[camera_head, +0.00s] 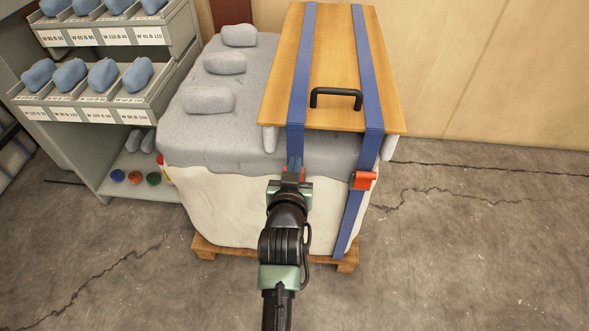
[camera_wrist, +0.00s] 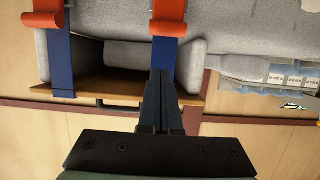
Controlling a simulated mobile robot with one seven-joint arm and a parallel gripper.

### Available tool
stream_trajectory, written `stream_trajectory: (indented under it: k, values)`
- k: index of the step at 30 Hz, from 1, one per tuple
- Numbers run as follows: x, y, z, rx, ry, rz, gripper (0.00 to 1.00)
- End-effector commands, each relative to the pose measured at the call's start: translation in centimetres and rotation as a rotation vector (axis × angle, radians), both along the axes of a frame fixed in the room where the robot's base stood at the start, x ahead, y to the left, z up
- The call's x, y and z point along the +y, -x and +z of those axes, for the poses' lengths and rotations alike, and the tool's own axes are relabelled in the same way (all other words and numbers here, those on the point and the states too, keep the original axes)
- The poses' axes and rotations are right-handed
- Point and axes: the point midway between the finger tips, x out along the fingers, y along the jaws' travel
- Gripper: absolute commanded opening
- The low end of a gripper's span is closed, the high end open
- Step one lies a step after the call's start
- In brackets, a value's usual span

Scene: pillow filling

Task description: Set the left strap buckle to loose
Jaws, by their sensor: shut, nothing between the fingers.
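The left blue strap (camera_head: 298,95) runs over the wooden board (camera_head: 335,60) and down the front of the grey and cream load. Its orange-red buckle is mostly hidden behind my gripper (camera_head: 291,172) in the head view. In the wrist view, which is upside down, this buckle (camera_wrist: 168,17) is at the top centre on the left strap (camera_wrist: 163,58). My gripper (camera_wrist: 160,75) is shut and empty, its fingertips over that strap close to the buckle. I cannot tell whether they touch. The right strap's orange buckle (camera_head: 364,180) sticks out from the front; it also shows in the wrist view (camera_wrist: 42,20).
A black handle (camera_head: 336,97) stands on the board. Grey pillows (camera_head: 208,99) lie on the load at left. A shelf (camera_head: 105,110) with blue pillows stands at far left. The wooden pallet (camera_head: 210,246) edges the bottom. The floor at right is clear.

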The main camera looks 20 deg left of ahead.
Motion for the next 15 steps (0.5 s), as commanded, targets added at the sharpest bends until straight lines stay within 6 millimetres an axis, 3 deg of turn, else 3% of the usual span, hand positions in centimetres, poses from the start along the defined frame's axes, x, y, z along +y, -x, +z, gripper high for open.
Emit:
stream_trajectory:
  k: [6,15]
  values:
    - [1.1,-3.6,-1.3,-0.001,0.0,0.0,0.0]
    - [2.0,-7.0,-2.6,0.001,0.0,0.0,0.0]
